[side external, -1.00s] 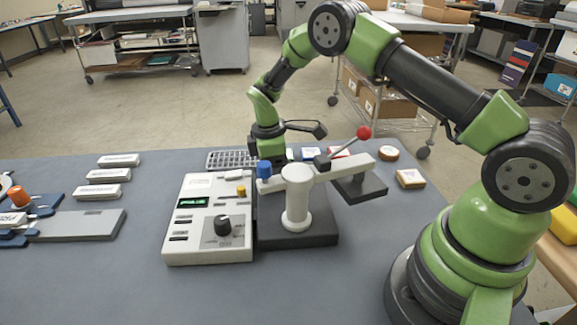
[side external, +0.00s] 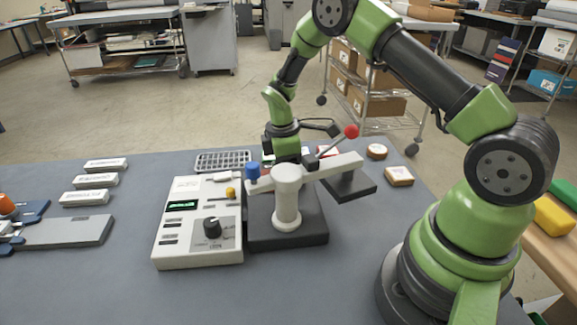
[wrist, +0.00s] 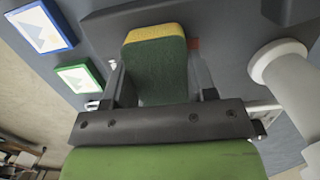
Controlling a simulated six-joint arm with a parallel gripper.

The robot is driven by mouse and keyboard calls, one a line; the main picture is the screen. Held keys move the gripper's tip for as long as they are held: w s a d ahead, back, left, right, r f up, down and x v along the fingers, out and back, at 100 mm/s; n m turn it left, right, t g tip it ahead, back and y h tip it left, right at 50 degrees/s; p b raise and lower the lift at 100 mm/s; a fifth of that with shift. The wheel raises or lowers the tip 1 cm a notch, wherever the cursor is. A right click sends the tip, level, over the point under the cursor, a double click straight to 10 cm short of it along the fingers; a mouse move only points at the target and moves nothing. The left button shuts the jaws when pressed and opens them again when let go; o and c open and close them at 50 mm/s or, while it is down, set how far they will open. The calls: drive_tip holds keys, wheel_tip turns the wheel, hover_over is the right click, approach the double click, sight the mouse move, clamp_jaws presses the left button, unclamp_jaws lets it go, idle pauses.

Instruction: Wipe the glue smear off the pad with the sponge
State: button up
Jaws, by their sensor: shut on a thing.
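My gripper (wrist: 158,76) is shut on the sponge (wrist: 158,66), which has a dark green face and a yellow edge. One finger is on each side of it. In the side view my gripper (side external: 287,158) is low behind the press arm, and its fingers and the sponge are hidden there. In the wrist view the sponge is over a dark grey surface; I cannot tell whether it touches it. I cannot make out the pad with certainty, and no glue smear shows clearly.
The white press post (side external: 287,200), its arm and red-knobbed lever (side external: 351,131) stand close to my gripper. A control box (side external: 200,222) is left of it. A wire tray (side external: 222,161) lies behind. Blue-framed (wrist: 41,27) and green-framed (wrist: 78,77) cards lie nearby.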

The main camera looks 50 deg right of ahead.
drive_tip(key=shift+w+a+r, duration=0.1)
drive_tip(key=shift+w+a, duration=1.65)
drive_tip(key=shift+w+a+f, duration=0.2)
drive_tip(key=shift+w+a, duration=0.05)
drive_tip(key=shift+s+d+r, duration=0.1)
drive_tip(key=shift+s+r, duration=0.05)
drive_tip(key=shift+s+d, duration=2.35)
drive_tip(key=shift+d, duration=0.05)
drive_tip(key=shift+a+r, duration=0.1)
drive_tip(key=shift+r, duration=3.9)
